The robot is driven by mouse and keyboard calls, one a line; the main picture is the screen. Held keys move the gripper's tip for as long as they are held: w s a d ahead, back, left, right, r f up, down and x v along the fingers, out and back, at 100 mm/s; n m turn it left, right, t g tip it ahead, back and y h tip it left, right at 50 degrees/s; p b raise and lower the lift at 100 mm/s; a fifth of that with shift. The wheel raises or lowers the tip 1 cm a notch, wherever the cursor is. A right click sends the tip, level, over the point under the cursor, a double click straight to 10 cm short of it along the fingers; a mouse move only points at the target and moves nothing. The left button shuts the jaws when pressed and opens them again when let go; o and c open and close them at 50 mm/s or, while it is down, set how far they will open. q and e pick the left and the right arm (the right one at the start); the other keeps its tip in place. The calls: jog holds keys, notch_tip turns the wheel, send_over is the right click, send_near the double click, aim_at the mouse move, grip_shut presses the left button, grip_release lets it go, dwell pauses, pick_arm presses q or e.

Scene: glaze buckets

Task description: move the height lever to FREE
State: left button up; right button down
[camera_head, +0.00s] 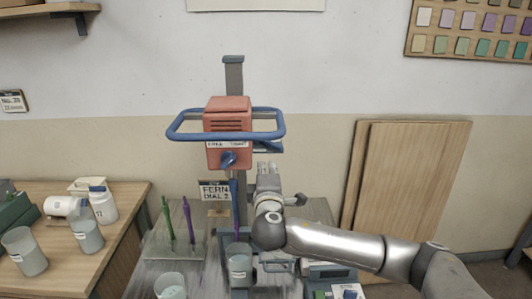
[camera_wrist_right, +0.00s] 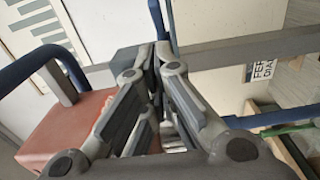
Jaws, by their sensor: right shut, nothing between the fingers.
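The red mixer head (camera_head: 228,119) sits on a grey upright column (camera_head: 234,75), with a blue hoop handle (camera_head: 183,133) around it. A blue knob (camera_head: 228,159) is on its front. A short blue lever-like part (camera_head: 268,147) shows at its right side, below the hoop; I cannot read any FREE mark there. My right gripper (camera_head: 267,167) is shut and empty, just below this part. In the right wrist view the closed fingertips (camera_wrist_right: 153,55) are near a blue bar (camera_wrist_right: 157,18), and the red head (camera_wrist_right: 62,132) is at left. Contact cannot be told. My left gripper is not in view.
A sign reading FERN DIAL 2 (camera_head: 215,191) is left of the column. Purple (camera_head: 188,220) and green (camera_head: 168,219) stirrers stand below it. A grey bucket (camera_head: 239,264) stands under the head. Wooden boards (camera_head: 410,180) lean on the wall at right.

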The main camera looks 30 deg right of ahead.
jog(key=p, duration=0.3)
send_near(266, 144)
jog(key=x, duration=0.3)
jog(key=shift+p+x, duration=0.3)
jog(key=shift+x, duration=0.5)
